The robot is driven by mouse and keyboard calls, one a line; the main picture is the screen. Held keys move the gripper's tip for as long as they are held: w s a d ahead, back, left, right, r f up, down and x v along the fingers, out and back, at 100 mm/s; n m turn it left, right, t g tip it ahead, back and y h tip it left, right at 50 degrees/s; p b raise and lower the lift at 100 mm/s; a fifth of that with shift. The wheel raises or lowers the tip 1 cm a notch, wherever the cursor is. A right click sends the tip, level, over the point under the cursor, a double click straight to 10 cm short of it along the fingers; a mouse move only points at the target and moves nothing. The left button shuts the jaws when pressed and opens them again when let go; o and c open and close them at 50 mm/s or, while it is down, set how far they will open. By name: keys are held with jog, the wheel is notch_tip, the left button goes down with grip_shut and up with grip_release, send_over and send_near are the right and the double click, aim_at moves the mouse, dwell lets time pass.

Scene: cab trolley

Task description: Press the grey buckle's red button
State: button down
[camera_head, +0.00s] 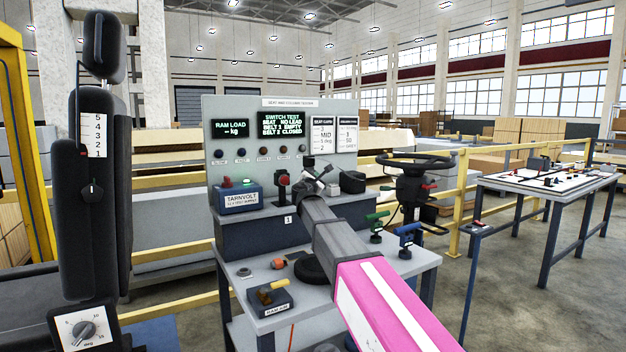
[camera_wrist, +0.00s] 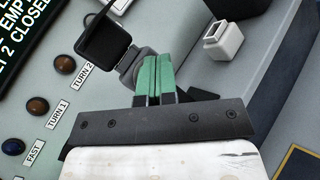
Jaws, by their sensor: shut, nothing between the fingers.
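My gripper (camera_wrist: 153,78) has green fingertips, pressed together with nothing between them. In the head view the end of my gripper (camera_head: 316,181) is over the console shelf, in front of the upright panel. In the wrist view a grey rounded body (camera_wrist: 136,66) with a black plate-like piece (camera_wrist: 103,38) lies just beyond the fingertips, partly hidden by them; I cannot tell whether they touch. A pale grey block (camera_wrist: 222,38) with a square opening stands apart, to the upper right; it also shows in the head view (camera_head: 333,190). I cannot tell which is the grey buckle. No red button is visible on either.
The panel (camera_head: 232,165) rises close by, with a row of knobs. A red-topped device (camera_head: 284,184) and a blue supply box (camera_head: 240,199) stand left of my gripper. Green (camera_head: 376,224) and blue (camera_head: 407,238) handled devices stand right of my arm. A steering wheel (camera_head: 414,163) is farther right.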

dwell(0.3)
jog(key=shift+s+d, duration=0.5)
jog(key=shift+s, duration=0.3)
jog(key=shift+s+d, duration=0.7)
jog(key=shift+s, duration=0.35)
jog(key=shift+s+d, duration=0.7)
jog(key=shift+s, duration=0.3)
